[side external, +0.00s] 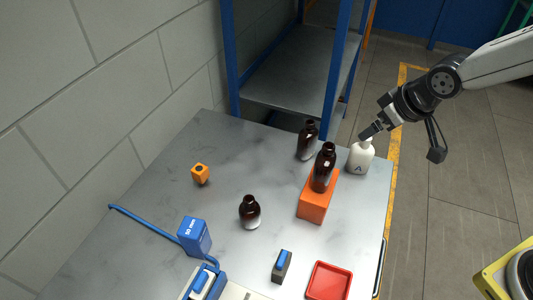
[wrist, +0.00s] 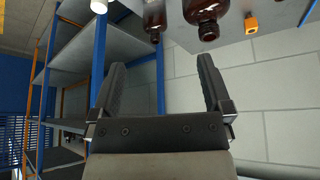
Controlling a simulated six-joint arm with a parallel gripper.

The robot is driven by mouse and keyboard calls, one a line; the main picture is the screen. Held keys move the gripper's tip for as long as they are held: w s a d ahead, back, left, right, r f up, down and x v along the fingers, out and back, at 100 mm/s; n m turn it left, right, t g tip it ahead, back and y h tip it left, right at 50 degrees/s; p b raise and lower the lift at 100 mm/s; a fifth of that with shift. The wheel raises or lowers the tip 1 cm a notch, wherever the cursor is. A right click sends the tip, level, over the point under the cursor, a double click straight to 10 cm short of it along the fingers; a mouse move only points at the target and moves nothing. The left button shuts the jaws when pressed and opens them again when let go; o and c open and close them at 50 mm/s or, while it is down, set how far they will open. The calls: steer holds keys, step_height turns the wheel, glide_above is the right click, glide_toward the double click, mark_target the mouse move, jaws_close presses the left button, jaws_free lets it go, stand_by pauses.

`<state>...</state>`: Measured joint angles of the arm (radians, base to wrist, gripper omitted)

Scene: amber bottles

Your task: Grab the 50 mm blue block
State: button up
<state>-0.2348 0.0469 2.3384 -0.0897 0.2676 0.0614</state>
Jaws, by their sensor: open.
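The blue block (side external: 194,236) stands on the grey metal table (side external: 150,205) at the left front in the side view, with white "50 mm" lettering on it. A blue cable or rod passes beside its lower part. It does not show in the wrist view. My gripper (side external: 368,133) is at the table's far right, close to a white bottle and well away from the block. In the wrist view my gripper (wrist: 160,85) has its two fingers wide apart with nothing between them.
Amber bottles (side external: 307,141) (side external: 250,212) stand on the table, another (side external: 324,168) on an orange block (side external: 317,205). A white bottle (side external: 360,157), small orange block (side external: 200,174), grey-blue item (side external: 282,266) and red tray (side external: 329,281) are there too. A shelf (side external: 300,75) stands behind.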

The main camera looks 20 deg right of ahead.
steer(key=w+a, duration=0.1)
steer(key=a, duration=0.1)
steer(key=w+a+n+t+y, duration=0.1)
steer(key=a, duration=0.2)
steer(key=w+a+n, duration=0.1)
steer(key=a, duration=0.2)
steer(key=shift+w+t+y, duration=0.3)
steer(key=shift+w, duration=0.05)
steer(key=w+a+n+y, duration=0.2)
steer(key=a, duration=0.7)
steer(key=n+y, duration=0.4)
steer(key=y, duration=0.2)
glide_above(202, 231)
steer(key=s+d, duration=0.1)
steer(key=s, duration=0.1)
step_height(202, 231, down, 12)
steer(key=shift+w+d+r, duration=0.2)
steer(key=shift+w+d, duration=0.2)
steer(key=shift+w, duration=0.05)
steer(key=shift+f, duration=0.1)
steer(key=shift+f, duration=2.75)
steer(key=shift+f, duration=0.15)
